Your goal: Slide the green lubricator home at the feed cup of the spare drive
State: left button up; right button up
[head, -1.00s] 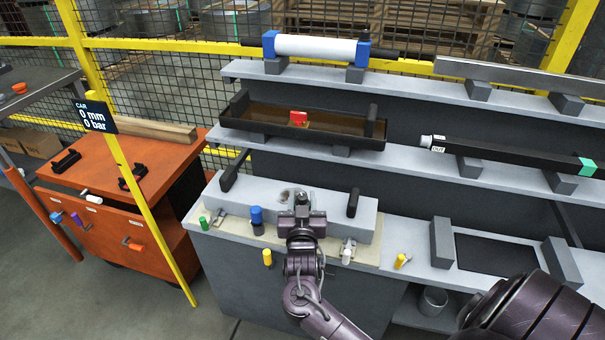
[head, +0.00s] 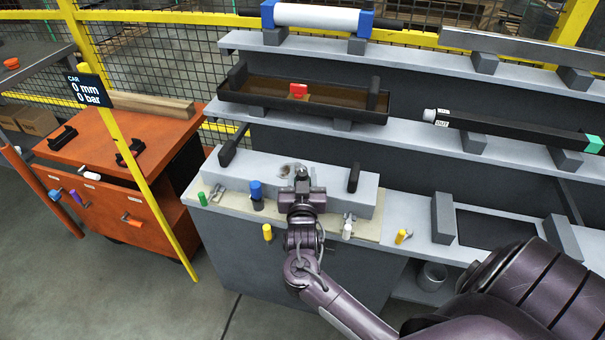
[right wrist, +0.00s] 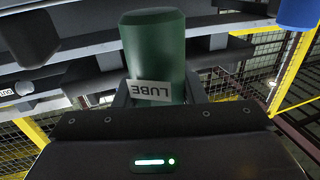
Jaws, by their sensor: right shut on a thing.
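The green lubricator (right wrist: 154,55), a cylinder with a white LUBE label, stands between the fingers of my right gripper (right wrist: 160,98) in the right wrist view. The gripper is shut on it. In the head view my right gripper (head: 302,186) is at the front of a pale grey block (head: 335,185) on the bench. There the gripper hides the lubricator, and I cannot tell whether it touches the block. A round grey spot (head: 286,168) shows on the block just left of the gripper. I cannot make out the feed cup for certain. My left gripper is not in view.
A blue-topped cylinder (head: 256,194) stands left of the gripper, and a small green peg (head: 202,199) is farther left. A black upright post (head: 353,177) and a white peg (head: 347,228) are close on the right. Shelves rise behind. A yellow post (head: 150,190) stands left.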

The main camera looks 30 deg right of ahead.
jog(key=shift+f+b, duration=1)
jog(key=shift+f, duration=0.75)
jog(key=shift+p, duration=0.6)
dwell(0.4)
jog(key=shift+f, duration=0.15)
jog(key=shift+f+b, duration=1.15)
jog(key=shift+f, duration=0.3)
jog(key=shift+s+d+f, duration=0.1)
jog(key=shift+f, duration=0.3)
